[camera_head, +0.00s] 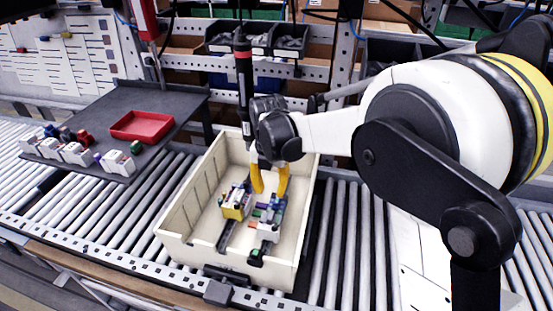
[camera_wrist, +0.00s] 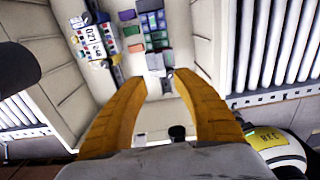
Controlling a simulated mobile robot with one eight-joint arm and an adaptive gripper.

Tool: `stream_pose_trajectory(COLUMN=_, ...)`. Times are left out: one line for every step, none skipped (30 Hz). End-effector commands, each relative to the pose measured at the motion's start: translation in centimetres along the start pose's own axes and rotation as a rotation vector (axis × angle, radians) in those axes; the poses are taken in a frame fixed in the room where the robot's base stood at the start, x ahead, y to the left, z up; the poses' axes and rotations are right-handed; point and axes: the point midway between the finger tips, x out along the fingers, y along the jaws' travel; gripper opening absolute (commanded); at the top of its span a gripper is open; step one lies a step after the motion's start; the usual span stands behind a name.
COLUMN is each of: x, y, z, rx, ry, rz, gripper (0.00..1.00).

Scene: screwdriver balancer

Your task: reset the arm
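My gripper (camera_head: 270,178) has two yellow fingers and hangs over the cream bin (camera_head: 196,179), pointing down into it. In the wrist view, the two fingers (camera_wrist: 160,82) stand apart with nothing between their tips, so the gripper is open. My arm comes in from the right in the head view. Below the fingers lie rail-mounted electrical parts: a part with a yellow piece (camera_head: 236,203) on the left and a group of coloured blocks (camera_head: 268,217) on the right. In the wrist view the coloured blocks (camera_wrist: 153,22) lie ahead of the fingertips.
The bin stands on a roller conveyor (camera_head: 117,213). A dark shelf (camera_head: 110,103) at left holds a red tray (camera_head: 142,126) and several small parts. A black and red screwdriver (camera_head: 243,75) hangs upright just behind my gripper. Racks with bins stand behind.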

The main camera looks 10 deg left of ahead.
Motion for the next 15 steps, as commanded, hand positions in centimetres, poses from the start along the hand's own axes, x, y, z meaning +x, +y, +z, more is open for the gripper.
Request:
stream_pose_trajectory(x=0.0, y=0.0, z=0.0, rx=0.0, ry=0.0, rz=0.0, gripper=0.34)
stream_pose_trajectory(x=0.0, y=0.0, z=0.0, rx=0.0, ry=0.0, rz=0.0, gripper=0.34)
stream_pose_trajectory(x=-0.1, y=-0.1, z=0.0, rx=0.004, ry=-0.001, rz=0.001, gripper=0.34)
stream_pose_trajectory(x=-0.2, y=-0.2, z=0.0, rx=0.014, ry=-0.002, rz=0.002, gripper=0.34)
stream_pose_trajectory(x=-0.4, y=-0.5, z=0.0, rx=0.032, ry=-0.005, rz=0.004, gripper=0.34)
stream_pose_trajectory(x=-0.9, y=-1.0, z=0.0, rx=0.071, ry=-0.012, rz=0.008, gripper=0.34)
stream_pose_trajectory(x=-1.4, y=-1.5, z=-0.1, rx=0.113, ry=-0.018, rz=0.014, gripper=0.34)
stream_pose_trajectory(x=-2.0, y=-2.2, z=-0.1, rx=0.168, ry=-0.027, rz=0.021, gripper=0.34)
stream_pose_trajectory(x=-2.9, y=-3.3, z=-0.2, rx=0.259, ry=-0.041, rz=0.034, gripper=0.34)
stream_pose_trajectory(x=-3.7, y=-4.3, z=-0.4, rx=0.338, ry=-0.052, rz=0.046, gripper=0.34)
stream_pose_trajectory(x=-4.6, y=-5.4, z=-0.6, rx=0.426, ry=-0.064, rz=0.06, gripper=0.34)
stream_pose_trajectory(x=-5.7, y=-6.9, z=-1.0, rx=0.554, ry=-0.081, rz=0.083, gripper=0.34)
stream_pose_trajectory(x=-6.6, y=-8.1, z=-1.3, rx=0.655, ry=-0.093, rz=0.102, gripper=0.34)
stream_pose_trajectory(x=-7.4, y=-9.3, z=-1.7, rx=0.758, ry=-0.104, rz=0.122, gripper=0.34)
stream_pose_trajectory(x=-8.3, y=-10.9, z=-2.3, rx=0.893, ry=-0.117, rz=0.151, gripper=0.34)
